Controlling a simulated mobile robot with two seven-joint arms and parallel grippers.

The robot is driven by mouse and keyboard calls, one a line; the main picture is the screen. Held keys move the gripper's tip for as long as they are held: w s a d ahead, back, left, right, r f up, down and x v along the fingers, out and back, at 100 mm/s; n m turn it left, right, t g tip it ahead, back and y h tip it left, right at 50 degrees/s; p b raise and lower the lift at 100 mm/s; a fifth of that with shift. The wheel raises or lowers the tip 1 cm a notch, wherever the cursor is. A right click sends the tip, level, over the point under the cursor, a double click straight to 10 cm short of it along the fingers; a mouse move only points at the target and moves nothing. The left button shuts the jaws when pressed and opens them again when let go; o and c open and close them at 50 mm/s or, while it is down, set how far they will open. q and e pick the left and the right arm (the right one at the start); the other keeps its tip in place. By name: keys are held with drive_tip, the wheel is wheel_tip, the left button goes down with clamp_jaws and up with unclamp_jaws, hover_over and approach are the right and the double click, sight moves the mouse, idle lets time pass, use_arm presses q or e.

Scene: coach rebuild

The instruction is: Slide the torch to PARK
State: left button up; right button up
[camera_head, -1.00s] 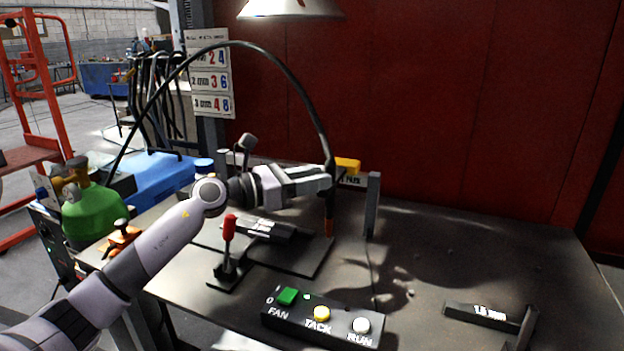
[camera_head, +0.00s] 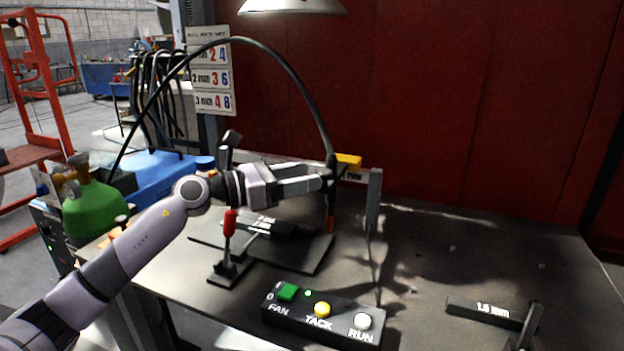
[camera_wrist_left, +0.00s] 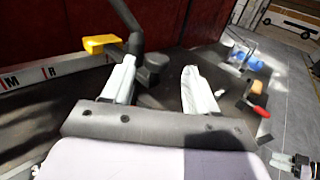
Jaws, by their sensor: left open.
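The black torch (camera_head: 331,195) hangs upright at the far side of the bench, with an orange lower end and a thick black cable (camera_head: 285,66) arching from its top. My left gripper (camera_head: 326,178) reaches it from the left. In the left wrist view my left gripper (camera_wrist_left: 158,78) is open, and the torch's dark body (camera_wrist_left: 150,68) shows at the fingertips, nearer the left finger. I cannot tell whether they touch. A yellow piece (camera_head: 348,161) sits by the torch on the lettered rail (camera_wrist_left: 52,72). The PARK mark is not readable.
A red-handled clamp (camera_head: 229,245) and a dark plate (camera_head: 310,258) stand below my left arm. A control box (camera_head: 290,318) with FAN, TACK and RUN buttons is at the front. A grey post (camera_head: 373,200) stands right of the torch.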

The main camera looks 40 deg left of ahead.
use_arm(q)
drive_tip(key=shift+b+v, duration=0.55)
drive_tip(key=shift+v, duration=1.4)
drive_tip(key=shift+s, duration=0.1)
